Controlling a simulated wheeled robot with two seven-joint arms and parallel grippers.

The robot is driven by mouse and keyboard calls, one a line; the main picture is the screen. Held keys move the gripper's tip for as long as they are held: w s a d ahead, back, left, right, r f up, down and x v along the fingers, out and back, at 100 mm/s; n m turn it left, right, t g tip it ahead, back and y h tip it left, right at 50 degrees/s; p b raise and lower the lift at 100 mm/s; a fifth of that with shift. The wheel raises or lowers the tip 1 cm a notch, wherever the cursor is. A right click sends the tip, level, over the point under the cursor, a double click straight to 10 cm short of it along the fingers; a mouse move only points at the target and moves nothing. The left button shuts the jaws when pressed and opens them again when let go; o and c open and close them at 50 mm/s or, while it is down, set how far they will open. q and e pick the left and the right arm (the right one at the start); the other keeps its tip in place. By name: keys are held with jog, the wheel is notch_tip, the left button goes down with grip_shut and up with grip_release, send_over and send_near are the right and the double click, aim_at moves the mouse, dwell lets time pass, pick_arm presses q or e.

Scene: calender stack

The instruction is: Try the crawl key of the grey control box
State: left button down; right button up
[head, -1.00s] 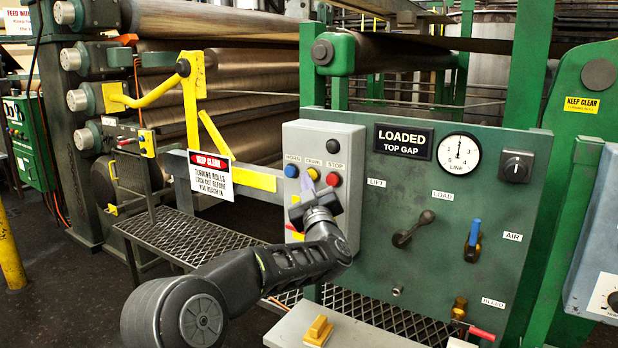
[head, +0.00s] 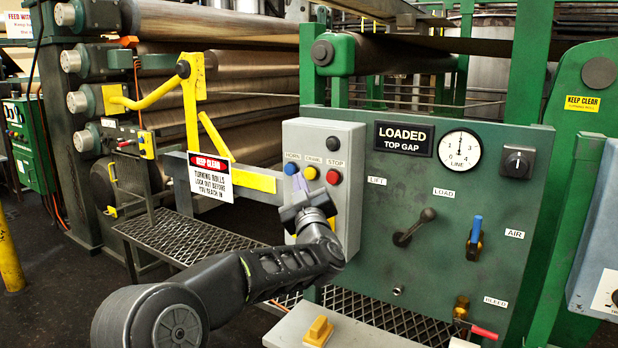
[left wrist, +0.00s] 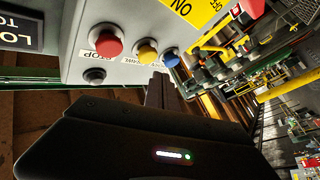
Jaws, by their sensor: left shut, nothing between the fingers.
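The grey control box (head: 345,140) is fixed at the left of the green panel. It has a blue HORN key (head: 291,168), a yellow CRAWL key (head: 310,173) and a red STOP key (head: 333,177) in a row. My left gripper (head: 299,181) is shut and empty, its fingertips just below and left of the crawl key in the head view. In the left wrist view the fingers (left wrist: 161,82) end close to the crawl key (left wrist: 147,53) and the blue key (left wrist: 171,58); a gap shows and no contact is visible. My gripper hides the lower part of the box.
A dark round knob (head: 333,143) sits above the red key. The green panel (head: 440,190) carries a lift lever (head: 414,228), a blue-handled valve (head: 474,238) and a gauge (head: 459,152). A KEEP CLEAR sign (head: 211,177) and yellow bar stand left of the box, before large rolls.

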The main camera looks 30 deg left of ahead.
pick_arm(q)
jog(key=s+b, duration=0.2)
jog(key=s, duration=0.2)
jog(key=shift+d+f, duration=0.1)
dwell(0.8)
